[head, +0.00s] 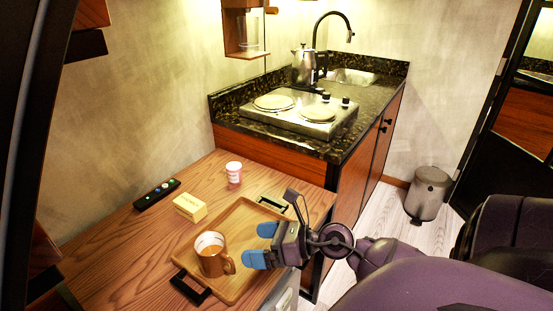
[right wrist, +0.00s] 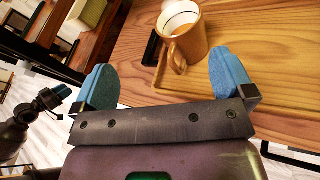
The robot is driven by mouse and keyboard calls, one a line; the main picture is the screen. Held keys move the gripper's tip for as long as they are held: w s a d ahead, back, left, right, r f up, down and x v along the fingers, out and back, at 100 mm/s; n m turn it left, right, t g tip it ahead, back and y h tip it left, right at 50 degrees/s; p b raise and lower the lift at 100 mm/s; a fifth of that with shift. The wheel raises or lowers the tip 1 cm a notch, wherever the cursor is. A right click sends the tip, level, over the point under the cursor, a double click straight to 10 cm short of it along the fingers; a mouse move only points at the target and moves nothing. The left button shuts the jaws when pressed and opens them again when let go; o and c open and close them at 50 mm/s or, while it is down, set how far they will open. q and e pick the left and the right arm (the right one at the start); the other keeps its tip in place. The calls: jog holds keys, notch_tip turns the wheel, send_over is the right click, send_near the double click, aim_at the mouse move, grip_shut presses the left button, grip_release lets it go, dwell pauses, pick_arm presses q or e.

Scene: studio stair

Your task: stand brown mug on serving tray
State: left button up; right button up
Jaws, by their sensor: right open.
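The brown mug (head: 209,265), white inside, stands upright on the wooden serving tray (head: 243,222), near the tray's front-left black handle. The mug's handle faces right, toward my right gripper. My right gripper (head: 262,245) is open and empty, just right of the mug and apart from it, above the tray. In the right wrist view the mug (right wrist: 186,44) is ahead of and between the blue fingertips, beyond their reach. A dark arm part with a blue tip, seemingly my left gripper (right wrist: 62,94), shows at the left of that view; its jaws are too unclear to tell.
A yellow box (head: 190,207), a black remote-like strip (head: 157,194) and a pink-and-white cup (head: 234,174) stand on the wooden table behind the tray. The counter with a two-plate hob (head: 298,112) and kettle (head: 304,68) is beyond. A bin (head: 428,193) stands on the floor.

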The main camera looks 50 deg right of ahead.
pick_arm(q)
jog(key=shift+s+a+r+p, duration=0.1)
jog(key=shift+s+r+p, duration=0.15)
jog(key=shift+p, duration=0.25)
pick_arm(e)
jog(key=s+a+f+n+h, duration=0.1)
jog(key=s+f+n+h, duration=0.1)
jog(key=f+n, duration=0.4)
jog(key=s+a+f+n+g+h, duration=0.1)
jog(key=s+f+n, duration=0.4)
jog(key=n, duration=1.1)
jog(key=s+a+f+n+h, duration=0.2)
jog(key=s+f+n+h, duration=0.2)
jog(key=n, duration=0.8)
jog(key=shift+s+a+f+g+h, duration=0.25)
jog(key=shift+f+g+h, duration=0.25)
jog(key=shift+f, duration=0.9)
